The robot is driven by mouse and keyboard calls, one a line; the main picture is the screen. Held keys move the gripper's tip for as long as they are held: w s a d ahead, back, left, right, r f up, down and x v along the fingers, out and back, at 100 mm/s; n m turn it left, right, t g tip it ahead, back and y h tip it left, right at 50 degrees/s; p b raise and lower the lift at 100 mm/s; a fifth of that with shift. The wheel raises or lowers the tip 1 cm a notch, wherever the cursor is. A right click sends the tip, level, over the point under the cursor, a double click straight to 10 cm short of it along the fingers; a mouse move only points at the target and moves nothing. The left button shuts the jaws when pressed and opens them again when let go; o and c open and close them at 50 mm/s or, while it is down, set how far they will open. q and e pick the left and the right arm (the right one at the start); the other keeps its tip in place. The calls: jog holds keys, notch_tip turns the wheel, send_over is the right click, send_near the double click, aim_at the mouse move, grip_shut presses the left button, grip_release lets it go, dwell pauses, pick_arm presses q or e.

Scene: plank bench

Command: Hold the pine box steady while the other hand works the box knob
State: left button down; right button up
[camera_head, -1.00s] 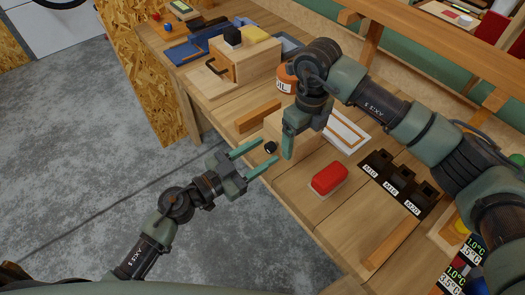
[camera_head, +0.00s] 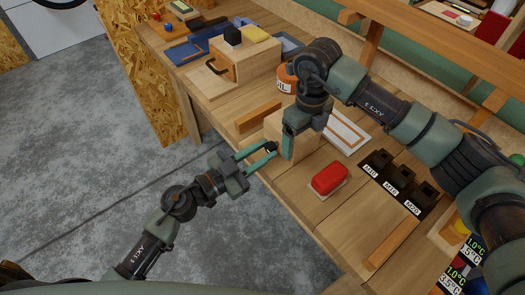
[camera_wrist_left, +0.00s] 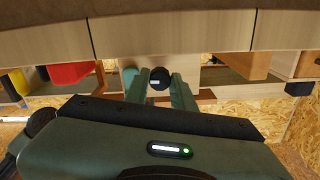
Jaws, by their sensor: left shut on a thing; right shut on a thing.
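The pine box (camera_head: 276,126) is a small pale block on the bench, partly hidden by my right gripper. My right gripper (camera_head: 289,143) comes down from above and is shut on the box; only its near finger shows clearly. The dark round box knob (camera_head: 271,147) is on the side facing my left arm. My left gripper (camera_head: 268,153) is shut on the knob from the side. In the left wrist view the knob (camera_wrist_left: 160,78) sits between the two green fingers of my left gripper (camera_wrist_left: 161,86).
A red block (camera_head: 329,178) lies on a pale base to the right of the box. A dark labelled bin row (camera_head: 396,181) stands farther right. A wooden strip (camera_head: 258,118), an orange can (camera_head: 286,77) and a drawer cabinet (camera_head: 250,65) are behind and left.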

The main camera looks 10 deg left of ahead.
pick_arm(q)
jog(key=m, duration=0.4)
pick_arm(e)
jog(key=shift+s+d+f, duration=0.1)
jog(key=shift+s+f, duration=0.1)
jog(key=shift+f, duration=0.15)
pick_arm(q)
jog(key=m, duration=0.4)
jog(key=shift+m, duration=0.3)
jog(key=m, duration=0.4)
jog(key=shift+m, duration=0.3)
jog(key=m, duration=0.4)
jog(key=shift+r, duration=0.15)
jog(key=m, duration=0.5)
jog(key=shift+r, duration=0.1)
jog(key=m, duration=0.4)
jog(key=shift+r+m, duration=0.1)
jog(key=shift+m, duration=0.2)
jog(key=m, duration=0.4)
jog(key=shift+r+m, duration=0.1)
jog(key=shift+m, duration=2)
pick_arm(e)
jog(key=shift+w, duration=0.1)
